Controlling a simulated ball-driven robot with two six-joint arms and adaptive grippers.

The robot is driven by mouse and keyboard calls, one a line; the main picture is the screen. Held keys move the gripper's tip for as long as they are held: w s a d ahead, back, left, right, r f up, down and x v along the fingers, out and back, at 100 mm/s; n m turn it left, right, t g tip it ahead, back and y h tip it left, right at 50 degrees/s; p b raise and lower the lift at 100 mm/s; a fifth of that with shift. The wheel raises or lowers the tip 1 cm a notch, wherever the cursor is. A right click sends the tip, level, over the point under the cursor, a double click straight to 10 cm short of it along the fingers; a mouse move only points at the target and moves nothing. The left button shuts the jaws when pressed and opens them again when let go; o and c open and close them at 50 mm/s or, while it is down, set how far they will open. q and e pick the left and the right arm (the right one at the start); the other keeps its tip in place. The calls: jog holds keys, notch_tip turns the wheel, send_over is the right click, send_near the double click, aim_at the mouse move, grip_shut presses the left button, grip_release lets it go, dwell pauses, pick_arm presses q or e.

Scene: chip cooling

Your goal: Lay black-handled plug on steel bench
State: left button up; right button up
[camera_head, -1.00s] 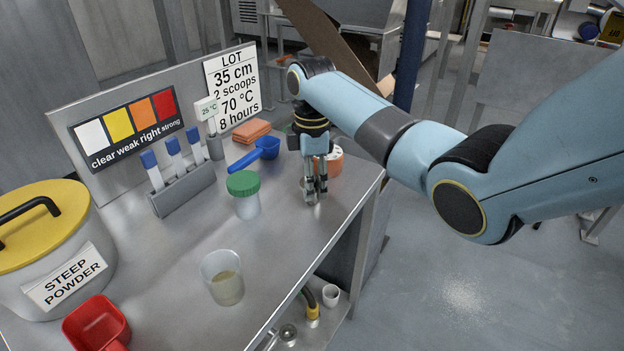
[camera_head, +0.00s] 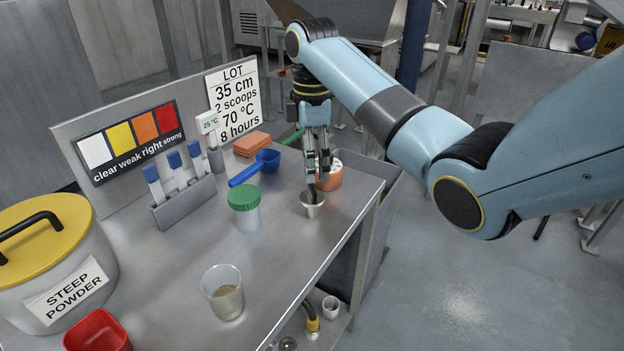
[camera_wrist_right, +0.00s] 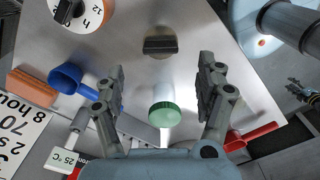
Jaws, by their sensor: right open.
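The black-handled plug (camera_head: 312,206) stands on the steel bench (camera_head: 270,262) near its right edge, pale body below and dark handle up. In the right wrist view its black handle (camera_wrist_right: 160,45) shows ahead of the fingers. My right gripper (camera_head: 318,170) is just above the plug, pointing down. In the right wrist view my right gripper (camera_wrist_right: 162,72) is open, with nothing between its fingers. A small jointed shape (camera_wrist_right: 303,92) at the right edge of that view looks like my left gripper; its jaw state is unclear.
An orange round dial (camera_head: 329,172) stands close behind the plug. A green-lidded jar (camera_head: 244,210), a blue scoop (camera_head: 258,165) and a beaker (camera_head: 224,292) stand to the left. A tube rack (camera_head: 184,203) is farther left. Bare bench lies in front of the plug.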

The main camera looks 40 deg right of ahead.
jog(key=shift+r, duration=1.7)
